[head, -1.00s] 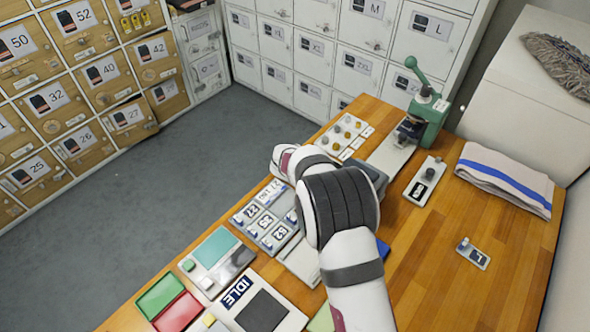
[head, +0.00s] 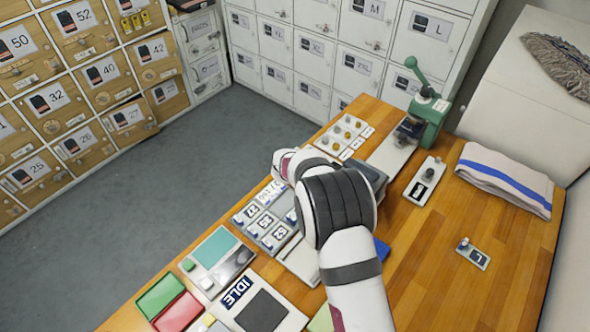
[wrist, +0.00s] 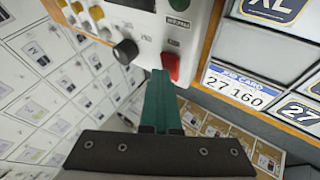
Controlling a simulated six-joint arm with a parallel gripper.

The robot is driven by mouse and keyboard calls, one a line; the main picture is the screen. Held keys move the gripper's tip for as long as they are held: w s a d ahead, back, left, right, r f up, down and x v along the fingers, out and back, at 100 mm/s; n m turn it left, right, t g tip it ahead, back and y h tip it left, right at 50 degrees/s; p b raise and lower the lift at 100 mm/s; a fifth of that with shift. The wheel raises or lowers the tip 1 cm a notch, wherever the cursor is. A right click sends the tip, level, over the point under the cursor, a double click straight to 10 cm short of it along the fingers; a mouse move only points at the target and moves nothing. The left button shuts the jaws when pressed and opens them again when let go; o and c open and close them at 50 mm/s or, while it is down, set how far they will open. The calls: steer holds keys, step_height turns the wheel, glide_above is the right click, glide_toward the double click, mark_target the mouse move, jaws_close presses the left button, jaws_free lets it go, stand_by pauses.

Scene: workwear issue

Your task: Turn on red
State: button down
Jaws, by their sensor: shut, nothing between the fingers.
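In the wrist view a red rocker-like switch (wrist: 171,67) sits on the edge of a white panel (wrist: 150,45), beside a black round knob (wrist: 125,52). My gripper (wrist: 161,73) is shut and empty, its teal fingers pointing at the panel. The fingertips are at the left side of the red switch and overlap it in the picture; I cannot tell whether they touch it. In the head view my arm hides the gripper and the switch. A red tray-like piece (head: 178,312) lies at the front left of the table, beside a green one (head: 160,292).
A card holder (head: 265,225) with numbered cards stands left of my arm. A green lever press (head: 428,110) stands at the back. A folded towel (head: 505,178) lies on the right. The table's right part is mostly bare. Numbered lockers (head: 80,90) line the floor's far side.

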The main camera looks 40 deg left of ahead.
steer(key=shift+d+f, duration=0.35)
steer(key=shift+f, duration=0.3)
steer(key=shift+s+r, duration=0.1)
steer(key=shift+r, duration=0.45)
steer(key=shift+a+r, duration=0.25)
steer(key=shift+r, duration=1.1)
steer(key=shift+a+r, duration=0.25)
steer(key=shift+r, duration=1.05)
